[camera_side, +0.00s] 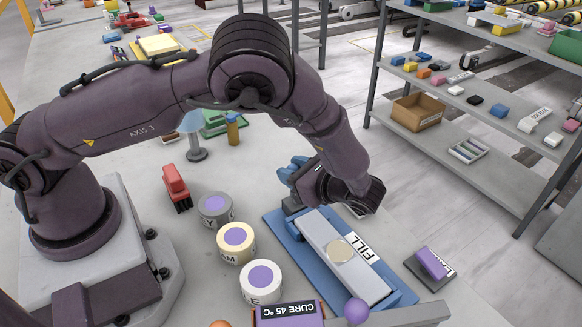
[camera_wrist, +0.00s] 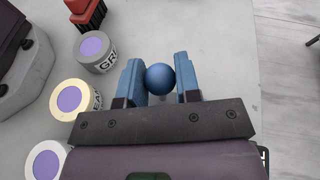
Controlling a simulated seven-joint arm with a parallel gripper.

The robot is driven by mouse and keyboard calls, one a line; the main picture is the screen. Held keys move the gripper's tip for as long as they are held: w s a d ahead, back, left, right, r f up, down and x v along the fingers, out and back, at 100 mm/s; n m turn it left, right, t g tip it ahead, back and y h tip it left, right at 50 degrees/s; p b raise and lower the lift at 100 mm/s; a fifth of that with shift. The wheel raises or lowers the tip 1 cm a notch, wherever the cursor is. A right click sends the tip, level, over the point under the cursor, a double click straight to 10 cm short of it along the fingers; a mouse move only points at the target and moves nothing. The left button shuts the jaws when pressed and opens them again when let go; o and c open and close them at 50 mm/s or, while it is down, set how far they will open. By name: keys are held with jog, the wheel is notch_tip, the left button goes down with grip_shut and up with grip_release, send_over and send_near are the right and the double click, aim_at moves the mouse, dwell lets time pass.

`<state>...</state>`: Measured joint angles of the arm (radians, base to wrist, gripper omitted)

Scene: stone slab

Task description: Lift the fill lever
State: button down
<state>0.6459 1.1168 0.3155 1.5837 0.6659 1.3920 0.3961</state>
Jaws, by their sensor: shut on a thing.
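The fill lever's blue ball knob (camera_wrist: 160,78) sits between the two blue fingers of my gripper (camera_wrist: 158,66) in the wrist view, and the fingers are closed on it. In the side view my gripper (camera_side: 296,172) is at the far end of the fill unit, a blue base (camera_side: 272,222) with a long grey top (camera_side: 325,245) and a white FILL label (camera_side: 355,247). The knob and lever shaft are hidden there by the fingers and wrist.
Labelled cans with purple lids, a cream one (camera_side: 236,243) among them, stand left of the unit. A purple block on a dark base (camera_side: 432,263) lies to the right. A CURE box (camera_side: 290,314) and purple ball (camera_side: 357,311) are in front.

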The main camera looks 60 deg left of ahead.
jog(key=shift+d, duration=0.15)
dwell(0.4)
jog(key=c, duration=0.8)
grip_release()
jog(key=v, duration=1.3)
jog(key=shift+f, duration=0.15)
jog(key=shift+w+f, duration=0.1)
